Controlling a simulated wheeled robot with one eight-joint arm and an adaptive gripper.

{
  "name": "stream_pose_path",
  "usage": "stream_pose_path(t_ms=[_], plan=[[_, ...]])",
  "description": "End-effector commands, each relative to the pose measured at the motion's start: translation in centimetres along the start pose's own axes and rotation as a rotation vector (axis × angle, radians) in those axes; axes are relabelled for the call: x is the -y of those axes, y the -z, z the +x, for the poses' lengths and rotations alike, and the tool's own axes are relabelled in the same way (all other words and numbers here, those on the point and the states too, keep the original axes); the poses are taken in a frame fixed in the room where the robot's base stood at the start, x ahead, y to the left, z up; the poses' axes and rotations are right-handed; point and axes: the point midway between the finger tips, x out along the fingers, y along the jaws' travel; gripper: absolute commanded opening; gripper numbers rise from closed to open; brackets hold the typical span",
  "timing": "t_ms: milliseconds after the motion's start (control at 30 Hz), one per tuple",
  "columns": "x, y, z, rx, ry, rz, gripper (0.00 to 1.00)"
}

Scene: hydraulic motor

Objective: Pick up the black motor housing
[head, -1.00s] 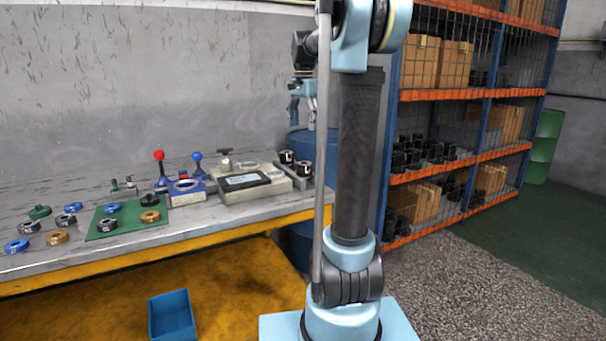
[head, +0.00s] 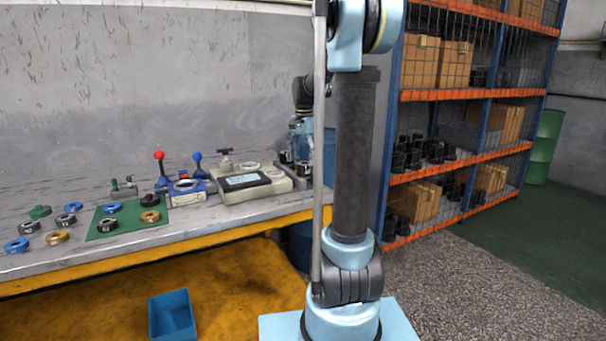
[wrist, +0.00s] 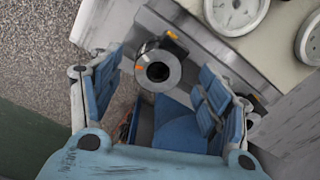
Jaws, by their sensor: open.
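A black motor housing (wrist: 158,70) with a pale ring-shaped top and an orange mark stands on the grey stand (wrist: 205,38) in the wrist view. It lies between the spread fingers of my gripper (wrist: 156,92), apart from both. The gripper is open and empty. In the head view my gripper (head: 301,140) hangs over the right end of the bench, above the stand. There a black housing (head: 284,157) shows only in part, and my gripper and arm hide much of the stand.
A grey device with a display (head: 245,181) stands left of the stand. A blue drum (head: 302,246) stands beside the bench end. The shelving (head: 465,155) is to the right.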

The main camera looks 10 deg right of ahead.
Motion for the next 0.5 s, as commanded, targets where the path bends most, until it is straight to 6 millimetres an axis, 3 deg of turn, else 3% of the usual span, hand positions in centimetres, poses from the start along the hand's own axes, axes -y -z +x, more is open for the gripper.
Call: stream_pose_path(t_ms=[200,500], plan=[[0.0,0.1,2.8,0.0,0.0,0.0,0.7],[-0.1,0.1,3.6,0.0,0.0,0.0,0.7]])
